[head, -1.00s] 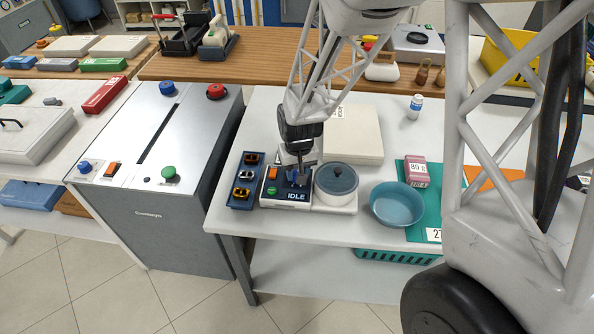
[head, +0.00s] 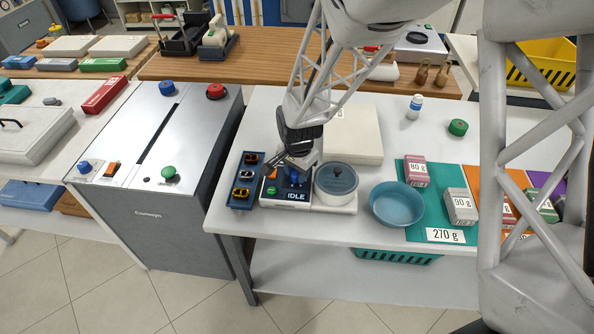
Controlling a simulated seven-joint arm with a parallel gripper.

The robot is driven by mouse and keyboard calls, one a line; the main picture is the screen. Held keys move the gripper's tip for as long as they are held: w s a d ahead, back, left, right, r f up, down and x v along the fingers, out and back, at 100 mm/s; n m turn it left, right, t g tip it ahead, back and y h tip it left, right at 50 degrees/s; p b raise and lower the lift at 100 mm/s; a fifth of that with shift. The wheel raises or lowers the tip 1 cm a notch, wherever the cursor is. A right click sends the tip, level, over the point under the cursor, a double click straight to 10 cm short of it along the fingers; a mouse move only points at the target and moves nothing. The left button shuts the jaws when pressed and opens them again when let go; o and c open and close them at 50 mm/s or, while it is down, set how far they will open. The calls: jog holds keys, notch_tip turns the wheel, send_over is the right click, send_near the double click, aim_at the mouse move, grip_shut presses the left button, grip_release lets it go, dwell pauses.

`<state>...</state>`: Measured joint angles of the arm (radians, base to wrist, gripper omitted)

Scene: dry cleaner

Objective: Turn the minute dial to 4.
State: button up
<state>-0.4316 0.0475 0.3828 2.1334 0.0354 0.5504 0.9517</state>
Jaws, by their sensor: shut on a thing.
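The small control box (head: 263,197) stands on the white table, left of the lidded pot. It has an orange button, a green button (head: 272,190), a display reading "IDLE" (head: 296,195) and blue dial parts (head: 294,177) on top. My gripper (head: 288,168) is tilted over the back of the box, shut on what appears to be a blue dial, the minute dial. The fingertips and the dial's markings are partly hidden and too small to read, so I cannot tell which number it points at.
A grey pot (head: 336,183) stands close on the right, with a blue bowl (head: 397,205) beyond it. A blue tray (head: 240,203) of small items is close on the left. A cream box (head: 352,135) lies behind. Labelled weights stand on mats at right.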

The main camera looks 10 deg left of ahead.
jog(key=m, duration=0.6)
jog(key=shift+m, duration=0.3)
dwell(0.4)
jog(key=o, duration=0.9)
jog(key=shift+r, duration=0.1)
jog(key=shift+s+r, duration=0.15)
jog(key=shift+r, duration=3.7)
jog(key=shift+d, duration=0.1)
